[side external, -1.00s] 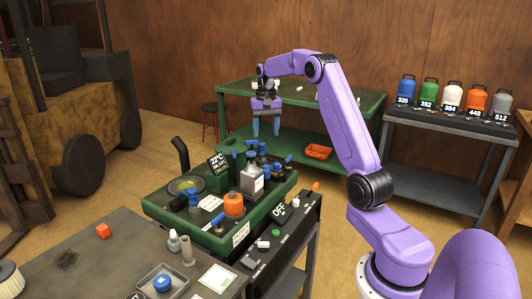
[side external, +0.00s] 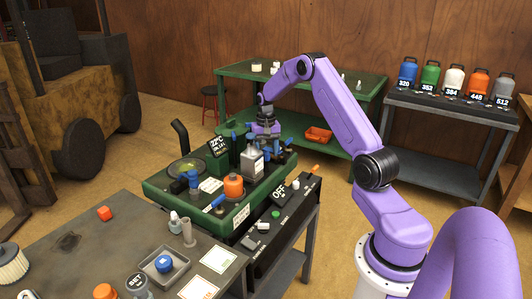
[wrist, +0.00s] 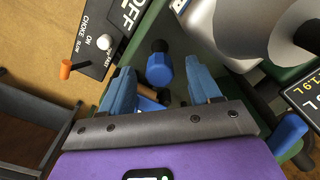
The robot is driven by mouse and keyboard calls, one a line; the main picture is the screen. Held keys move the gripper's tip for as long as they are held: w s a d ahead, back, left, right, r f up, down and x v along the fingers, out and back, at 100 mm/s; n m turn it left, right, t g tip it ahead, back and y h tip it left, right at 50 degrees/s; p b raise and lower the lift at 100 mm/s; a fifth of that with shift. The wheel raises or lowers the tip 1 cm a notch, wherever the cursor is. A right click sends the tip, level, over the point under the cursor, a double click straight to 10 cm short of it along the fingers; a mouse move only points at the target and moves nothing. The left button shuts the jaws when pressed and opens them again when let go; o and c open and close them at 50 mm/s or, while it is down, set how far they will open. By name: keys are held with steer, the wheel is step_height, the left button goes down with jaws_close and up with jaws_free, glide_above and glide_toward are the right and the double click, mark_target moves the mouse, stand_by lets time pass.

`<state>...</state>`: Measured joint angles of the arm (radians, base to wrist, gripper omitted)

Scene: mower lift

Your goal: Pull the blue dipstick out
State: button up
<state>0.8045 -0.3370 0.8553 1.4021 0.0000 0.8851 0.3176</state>
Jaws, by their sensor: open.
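The green mower deck (side external: 160,190) carries several blue parts. A faceted blue knob with a dark end (wrist: 159,70) shows between my fingers in the wrist view; it looks like the dipstick's head, but I cannot be sure. My gripper (wrist: 160,88) is open, with one blue finger on each side of it and gaps between. In the side view my gripper (side external: 267,146) is low at the far part of the deck, behind a grey bottle (side external: 252,161), where its fingertips are hard to tell from the blue parts.
The grey bottle (wrist: 240,25) stands close by at upper right in the wrist view. Another blue part (wrist: 284,134) is at lower right. An orange-capped part (side external: 233,187) and blue tap-like part (side external: 193,181) are on the near deck. A choke panel (wrist: 98,42) with a lever is at left.

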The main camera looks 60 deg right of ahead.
steer(key=shift+f, duration=0.45)
steer(key=c, duration=1.1)
steer(key=shift+r, duration=0.1)
steer(key=shift+r, duration=0.1)
steer(key=shift+r, duration=1.35)
steer(key=shift+r, duration=0.1)
steer(key=shift+r, duration=6.65)
